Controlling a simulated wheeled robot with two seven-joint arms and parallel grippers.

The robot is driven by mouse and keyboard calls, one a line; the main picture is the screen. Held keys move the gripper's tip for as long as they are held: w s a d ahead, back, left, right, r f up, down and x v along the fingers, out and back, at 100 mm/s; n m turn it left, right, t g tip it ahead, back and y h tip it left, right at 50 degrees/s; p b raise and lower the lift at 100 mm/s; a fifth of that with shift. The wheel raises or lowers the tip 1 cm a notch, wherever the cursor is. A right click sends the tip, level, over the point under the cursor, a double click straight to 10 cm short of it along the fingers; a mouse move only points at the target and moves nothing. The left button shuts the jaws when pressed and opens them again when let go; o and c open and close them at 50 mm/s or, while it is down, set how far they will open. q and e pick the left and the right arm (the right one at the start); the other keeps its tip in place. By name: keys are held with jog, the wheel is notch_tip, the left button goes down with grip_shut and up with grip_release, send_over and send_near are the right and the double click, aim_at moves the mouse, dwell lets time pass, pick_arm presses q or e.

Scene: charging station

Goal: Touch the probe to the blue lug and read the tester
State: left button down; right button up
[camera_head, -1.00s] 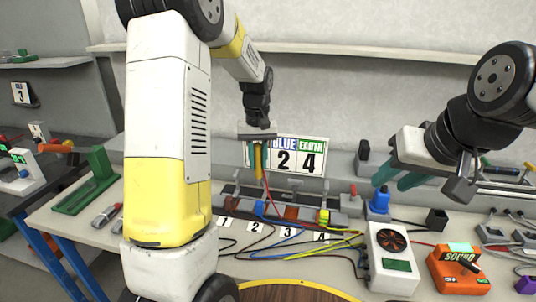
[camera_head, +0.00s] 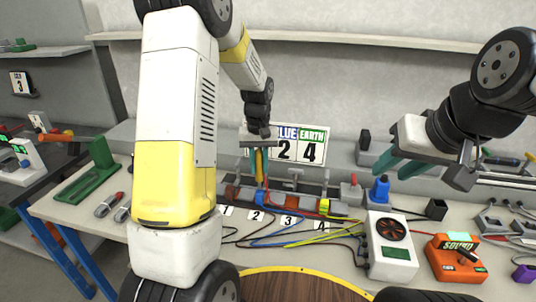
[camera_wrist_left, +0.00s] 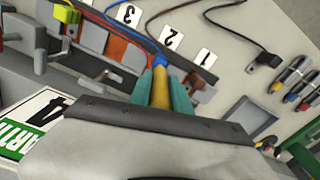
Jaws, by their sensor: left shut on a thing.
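My left gripper (camera_head: 258,165) points down, shut on a yellow probe (camera_wrist_left: 160,94), with its teal fingers on either side of it. The probe's lower end is at the blue lug (camera_head: 262,197) on the terminal strip, beside the number 2 tag. In the left wrist view the blue lug (camera_wrist_left: 160,62) appears just beyond the probe; exact contact is too small to tell. An orange unit (camera_head: 456,258) has a lit screen and the word SOUND. My right gripper (camera_head: 392,168) is open and empty above the bench.
A placard (camera_head: 305,147) behind the strip reads BLUE 2 and EARTH 4. Brown and yellow-green lugs sit along the strip, and wires run across the bench to its right. A green stand (camera_head: 95,172) is at left.

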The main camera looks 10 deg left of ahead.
aim_at(259, 151)
pick_arm(q)
jog(key=shift+f, duration=0.75)
dwell(1.2)
jog(key=shift+r, duration=3.1)
